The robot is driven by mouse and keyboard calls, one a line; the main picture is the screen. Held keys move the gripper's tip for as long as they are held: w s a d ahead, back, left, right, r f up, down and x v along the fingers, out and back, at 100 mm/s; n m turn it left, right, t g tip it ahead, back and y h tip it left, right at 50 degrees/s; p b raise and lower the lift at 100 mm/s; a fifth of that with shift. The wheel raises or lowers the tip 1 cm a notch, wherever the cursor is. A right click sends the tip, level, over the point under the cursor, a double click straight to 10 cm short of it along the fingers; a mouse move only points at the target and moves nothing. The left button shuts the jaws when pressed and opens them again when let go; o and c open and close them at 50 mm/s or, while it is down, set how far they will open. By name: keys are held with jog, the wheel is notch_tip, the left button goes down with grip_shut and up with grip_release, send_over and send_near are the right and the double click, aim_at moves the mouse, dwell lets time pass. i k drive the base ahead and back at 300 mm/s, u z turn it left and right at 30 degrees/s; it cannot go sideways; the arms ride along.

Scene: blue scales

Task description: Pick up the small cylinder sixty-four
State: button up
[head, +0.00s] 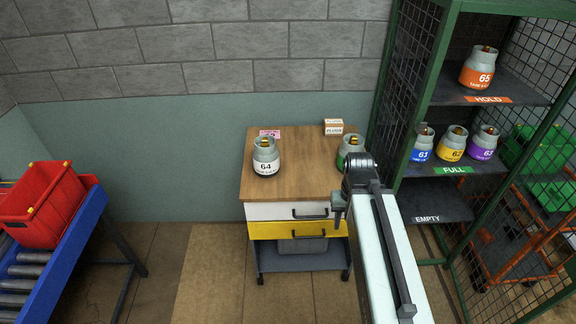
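The small cylinder sixty-four (265,158) is grey with a white band marked 64 and a dark and yellow valve on top. It stands upright on the left part of the wooden cabinet top (305,180). My gripper (338,212) hangs at the end of my arm, to the right of the cylinder and apart from it, in front of the cabinet's right side. Its fingers are small and dark here, so I cannot tell if they are open. A grey cylinder with a green band (347,148) stands on the right of the cabinet top, partly hidden behind my arm.
A pink card (270,133) and a small box marked PLUGS (333,127) lie at the cabinet's back. A green mesh cage (440,90) on the right holds cylinders 65 (478,72), 61 (422,148), 62 (453,148) and 63 (483,146). Red crates (45,205) sit on a roller conveyor (60,255) at left.

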aim_at(265, 154)
jog(key=u, duration=4)
jog(key=k, duration=1.65)
jog(key=z, duration=1.5)
jog(key=i, duration=1.7)
